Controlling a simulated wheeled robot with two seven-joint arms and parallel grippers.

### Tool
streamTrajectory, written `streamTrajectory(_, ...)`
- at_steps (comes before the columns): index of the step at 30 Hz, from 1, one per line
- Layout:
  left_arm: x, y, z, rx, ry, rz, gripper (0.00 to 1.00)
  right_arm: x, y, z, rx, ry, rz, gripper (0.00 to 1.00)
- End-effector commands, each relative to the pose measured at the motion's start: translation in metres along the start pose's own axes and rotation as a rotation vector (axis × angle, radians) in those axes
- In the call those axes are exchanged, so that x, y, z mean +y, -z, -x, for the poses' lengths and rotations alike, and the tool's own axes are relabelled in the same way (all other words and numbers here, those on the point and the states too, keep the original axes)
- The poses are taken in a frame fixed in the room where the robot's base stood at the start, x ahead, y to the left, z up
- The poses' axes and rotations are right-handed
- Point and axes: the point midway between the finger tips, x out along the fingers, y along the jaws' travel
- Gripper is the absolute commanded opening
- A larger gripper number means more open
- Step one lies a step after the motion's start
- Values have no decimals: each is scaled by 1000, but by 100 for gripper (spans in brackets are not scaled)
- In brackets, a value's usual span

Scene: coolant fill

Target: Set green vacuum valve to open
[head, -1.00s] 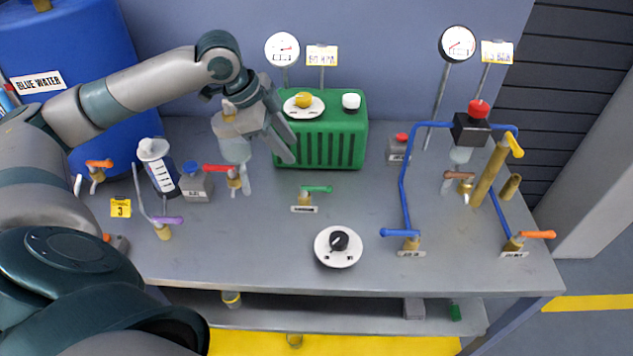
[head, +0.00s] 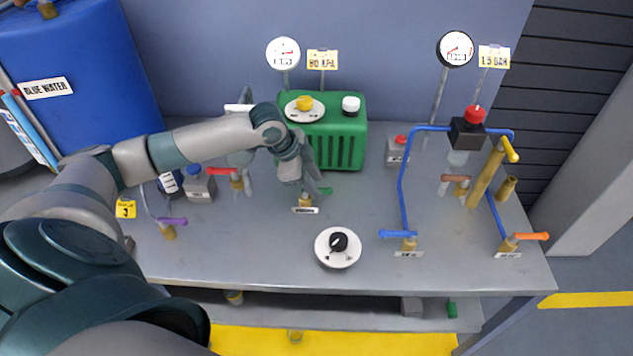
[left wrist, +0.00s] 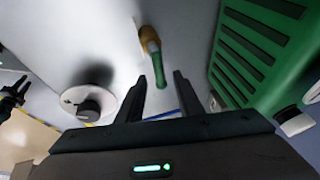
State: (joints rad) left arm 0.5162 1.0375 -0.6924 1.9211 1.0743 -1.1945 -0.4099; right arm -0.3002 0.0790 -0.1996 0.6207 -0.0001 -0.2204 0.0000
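The green vacuum valve (head: 306,201) stands on the bench in front of the green pump box, with a brass body and a green lever that points right in the head view. My left gripper (head: 312,182) is just above it and partly covers the lever. In the left wrist view the green lever (left wrist: 158,70) extends from the brass body toward the space between the two fingers of my left gripper (left wrist: 160,80). The fingers are apart, one on each side of the lever's end, and hold nothing. I cannot tell whether they touch it.
The green pump box (head: 345,145) stands close behind the valve. A white dial with a black knob (head: 338,247) sits in front. Blue piping (head: 403,185) with several valves is at right. A purple-handled valve (head: 170,226) and red-handled valve (head: 235,178) are at left.

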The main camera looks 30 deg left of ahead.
Motion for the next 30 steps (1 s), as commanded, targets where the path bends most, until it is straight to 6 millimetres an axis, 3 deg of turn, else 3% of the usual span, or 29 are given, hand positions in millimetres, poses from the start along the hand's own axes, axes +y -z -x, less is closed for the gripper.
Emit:
streamTrajectory(6,0,0,-14,0,-1,0,33,0,0,4,0,0,0,31)
streamTrajectory(15,0,0,-16,0,0,-1,33,0,0,3,0,0,0,31)
streamTrajectory(16,0,0,-16,0,0,-1,31,0,0,3,0,0,0,31)
streamTrajectory(20,0,0,-16,0,0,-1,0,0,0,3,0,0,0,31)
streamTrajectory(30,1,0,-14,4,-12,-27,0,0,0,6,0,0,1,31)
